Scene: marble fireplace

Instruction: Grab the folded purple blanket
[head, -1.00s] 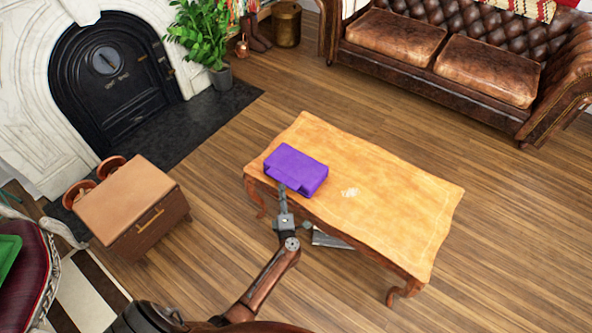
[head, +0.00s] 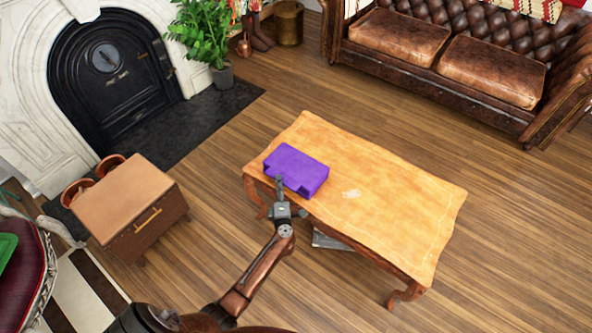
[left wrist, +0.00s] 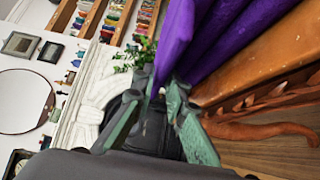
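The folded purple blanket (head: 297,170) lies on the near left end of the wooden coffee table (head: 400,210). My left gripper (head: 280,184) reaches its near edge. In the left wrist view the two green-grey fingers (left wrist: 161,85) stand close together, with a thin purple layer of the blanket (left wrist: 215,35) running down between the tips. They look shut on that layer. The fingertips' contact is partly hidden. My right gripper is not in view.
A small wooden cabinet (head: 130,205) stands left of the table. A brown leather sofa (head: 440,60) is at the back right, and a potted plant (head: 205,40) stands by the fireplace (head: 105,75).

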